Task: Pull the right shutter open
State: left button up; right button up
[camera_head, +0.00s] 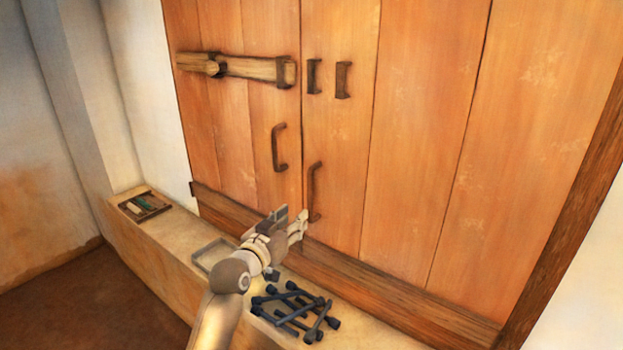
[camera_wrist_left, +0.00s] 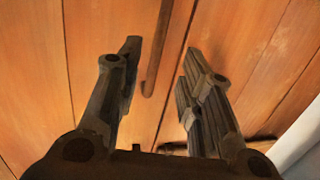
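The right shutter (camera_head: 420,130) is a tall orange wooden panel, closed flush beside the left shutter (camera_head: 230,120). Its dark curved pull handle (camera_head: 314,190) stands upright near the seam. My left gripper (camera_head: 298,226) is at the lower end of this handle, in front of the shutters. In the left wrist view, the two fingers (camera_wrist_left: 160,90) are spread, with a dark handle bar (camera_wrist_left: 157,45) showing in the gap beyond them. I cannot tell whether they touch it. My right gripper is in neither view.
A wooden bolt (camera_head: 245,68) lies on the left shutter, its end short of the seam; brackets (camera_head: 343,80) by the seam are empty. The left shutter's handle (camera_head: 278,147) is nearby. The ledge holds dark tools (camera_head: 300,312), an empty tray (camera_head: 205,256) and a small box (camera_head: 145,207).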

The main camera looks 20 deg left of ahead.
pick_arm(q)
jog(key=t, duration=0.1)
send_near(308, 183)
jog(key=shift+w+d+p, duration=0.25)
jog(key=shift+w+p, duration=0.15)
jog(key=shift+w, duration=1.4)
jog(key=shift+w+d+p, duration=0.3)
jog(key=shift+w+p, duration=0.15)
jog(key=shift+w, duration=1.3)
jog(key=shift+w+d+p, duration=0.25)
jog(key=shift+w+p, duration=0.15)
jog(key=shift+w, duration=1.4)
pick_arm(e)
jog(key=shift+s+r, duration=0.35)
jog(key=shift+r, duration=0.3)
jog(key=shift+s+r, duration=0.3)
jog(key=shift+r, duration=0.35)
pick_arm(q)
grip_shut()
